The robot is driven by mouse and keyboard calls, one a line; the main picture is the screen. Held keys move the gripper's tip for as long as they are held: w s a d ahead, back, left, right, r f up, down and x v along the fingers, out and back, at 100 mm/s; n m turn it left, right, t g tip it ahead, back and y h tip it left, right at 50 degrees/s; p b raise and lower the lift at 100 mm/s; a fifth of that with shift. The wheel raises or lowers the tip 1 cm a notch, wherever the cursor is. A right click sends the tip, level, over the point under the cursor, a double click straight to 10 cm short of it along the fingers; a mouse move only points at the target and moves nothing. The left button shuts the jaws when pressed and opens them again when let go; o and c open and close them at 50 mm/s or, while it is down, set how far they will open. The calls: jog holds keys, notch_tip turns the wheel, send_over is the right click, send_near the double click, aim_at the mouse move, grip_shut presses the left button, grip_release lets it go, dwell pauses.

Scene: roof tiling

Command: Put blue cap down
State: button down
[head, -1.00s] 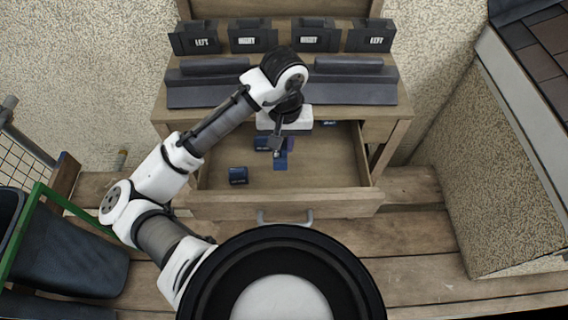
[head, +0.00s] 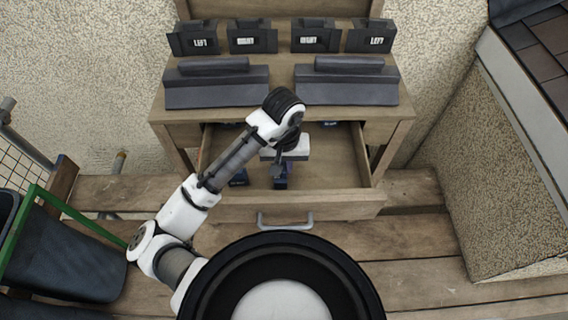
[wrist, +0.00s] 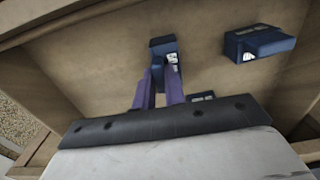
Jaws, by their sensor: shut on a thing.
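A blue cap (wrist: 163,47) with white lettering is between the purple fingertips of my gripper (wrist: 160,82) in the wrist view. In the head view this cap (head: 281,183) shows below my wrist, inside the open drawer (head: 335,172). I cannot tell whether it touches the drawer floor. My gripper (head: 280,172) is shut on it, with the fingers mostly hidden by my wrist. A second blue cap (head: 239,178) lies to the left in the drawer and also shows in the wrist view (wrist: 260,43). Another blue piece (wrist: 203,97) is mostly hidden behind my gripper.
The wooden bench above the drawer carries two dark ridge pieces (head: 217,88) (head: 347,88) and a row of dark labelled blocks (head: 253,38). The drawer front (head: 330,205) has a metal handle (head: 285,220).

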jog(key=c, duration=1.5)
grip_release()
jog(key=shift+f, duration=0.15)
notch_tip(320, 180, up, 12)
jog(key=shift+r+p, duration=0.2)
jog(key=shift+p, duration=0.85)
